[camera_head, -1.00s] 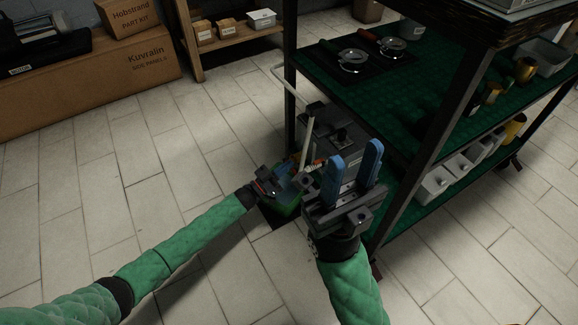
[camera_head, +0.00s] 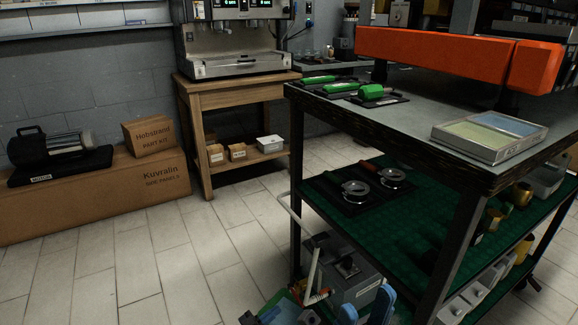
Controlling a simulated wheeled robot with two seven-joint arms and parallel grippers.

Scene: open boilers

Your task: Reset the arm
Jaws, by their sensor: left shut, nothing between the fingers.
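My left gripper (camera_head: 280,309) shows only in part at the bottom edge of the head view, low beside the grey box (camera_head: 352,282). It is shut and empty; its arm is out of the frame. My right gripper (camera_head: 366,304) is just right of it at the bottom edge. Its two blue fingers stand upright and apart, with nothing visible between them. Its body and arm are cut off below the frame.
A dark cart (camera_head: 386,128) with green lower shelves stands close at the right, with an orange bar (camera_head: 440,52) above its top. A wooden stand (camera_head: 190,125) carries an espresso machine (camera_head: 232,40). Long cardboard box (camera_head: 80,205) lies left. The tiled floor (camera_head: 165,265) is clear.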

